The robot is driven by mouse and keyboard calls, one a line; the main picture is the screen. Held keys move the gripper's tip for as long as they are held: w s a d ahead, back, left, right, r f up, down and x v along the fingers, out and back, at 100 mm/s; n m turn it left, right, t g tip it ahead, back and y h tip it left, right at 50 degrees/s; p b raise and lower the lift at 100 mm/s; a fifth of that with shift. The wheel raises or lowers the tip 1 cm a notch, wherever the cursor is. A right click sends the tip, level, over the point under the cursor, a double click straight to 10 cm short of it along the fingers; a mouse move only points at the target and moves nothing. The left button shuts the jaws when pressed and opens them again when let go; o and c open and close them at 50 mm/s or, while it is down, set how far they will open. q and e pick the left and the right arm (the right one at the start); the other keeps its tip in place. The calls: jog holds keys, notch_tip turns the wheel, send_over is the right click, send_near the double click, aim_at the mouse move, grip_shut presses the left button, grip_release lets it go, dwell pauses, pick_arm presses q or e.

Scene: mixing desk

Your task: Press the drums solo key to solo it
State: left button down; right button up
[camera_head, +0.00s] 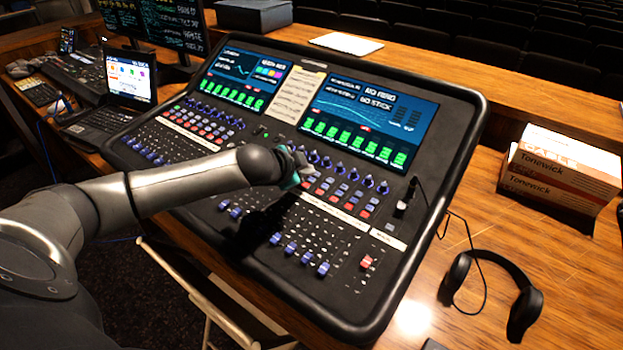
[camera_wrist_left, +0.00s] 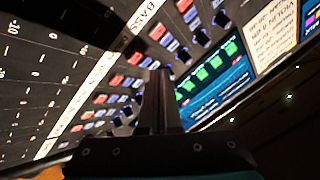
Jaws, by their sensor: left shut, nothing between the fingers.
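The mixing desk (camera_head: 465,110) is a large black console with rows of small red, blue and pale keys (camera_head: 350,188) below blue knobs. My left gripper (camera_head: 301,163) is over the middle of the desk, at the left end of the right bank of keys. It is shut and empty. In the left wrist view its closed fingers (camera_wrist_left: 160,78) point at the key rows, near red and blue keys (camera_wrist_left: 118,80). A white label strip (camera_wrist_left: 110,60) there reads "BASS" in part. I cannot make out which key is the drums solo key, or whether the fingertips touch the desk.
Two lit screens (camera_head: 368,122) stand behind the keys, with a paper sheet (camera_head: 297,93) between them. Faders (camera_head: 308,258) lie in front. A laptop (camera_head: 128,80) is at the left. Headphones (camera_head: 490,290) and cable boxes (camera_head: 562,170) are on the wooden table at the right.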

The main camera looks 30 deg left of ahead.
dwell(0.7)
pick_arm(q)
jog(key=shift+f, duration=0.45)
jog(key=shift+f, duration=0.25)
dwell(0.4)
jog(key=shift+r+p, duration=0.7)
jog(key=shift+p, duration=0.4)
jog(key=r+p, duration=0.1)
jog(key=p, duration=0.1)
jog(key=r+p, duration=0.4)
jog(key=shift+s, duration=0.3)
